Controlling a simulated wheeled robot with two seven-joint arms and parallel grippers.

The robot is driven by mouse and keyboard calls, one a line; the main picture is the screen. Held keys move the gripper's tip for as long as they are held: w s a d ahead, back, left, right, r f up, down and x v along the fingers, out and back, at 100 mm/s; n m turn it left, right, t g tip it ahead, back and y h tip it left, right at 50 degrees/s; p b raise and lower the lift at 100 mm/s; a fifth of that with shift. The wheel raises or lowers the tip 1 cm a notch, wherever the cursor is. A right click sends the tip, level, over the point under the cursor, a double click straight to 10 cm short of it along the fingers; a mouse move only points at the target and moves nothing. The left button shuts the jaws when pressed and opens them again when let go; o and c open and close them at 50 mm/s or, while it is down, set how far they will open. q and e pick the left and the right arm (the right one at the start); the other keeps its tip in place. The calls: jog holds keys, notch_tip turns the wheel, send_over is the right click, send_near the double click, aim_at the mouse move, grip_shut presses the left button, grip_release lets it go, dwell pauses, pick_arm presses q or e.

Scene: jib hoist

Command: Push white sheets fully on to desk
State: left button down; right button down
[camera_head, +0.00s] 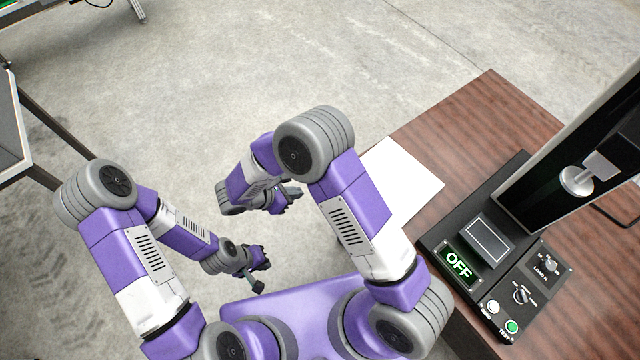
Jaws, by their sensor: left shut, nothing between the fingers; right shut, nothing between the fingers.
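White sheets (408,179) lie at the left edge of the brown wooden desk (492,118). Their right part rests on the desk top. My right arm covers much of their left part, so how far they reach past the edge is partly hidden. My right gripper (293,194) is shut and empty, over the floor to the left of the sheets and apart from them. My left gripper (258,272) is shut and empty, lower in the view, over the floor in front of my base.
A black testing machine with an OFF display (458,264), knobs and buttons stands on the desk, right of the sheets. The desk's far left corner is bare. A grey table (12,125) stands at the left edge. Open concrete floor (230,70) lies between.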

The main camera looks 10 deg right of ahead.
jog(key=d+r+b+x, duration=0.1)
jog(key=d+r+x, duration=0.1)
jog(key=x, duration=1)
jog(key=shift+w+d+f, duration=0.15)
jog(key=shift+w+f, duration=0.05)
jog(key=shift+w, duration=0.2)
jog(key=d, duration=0.1)
jog(key=d+b, duration=0.1)
jog(key=shift+w+d, duration=0.35)
jog(key=shift+w, duration=0.05)
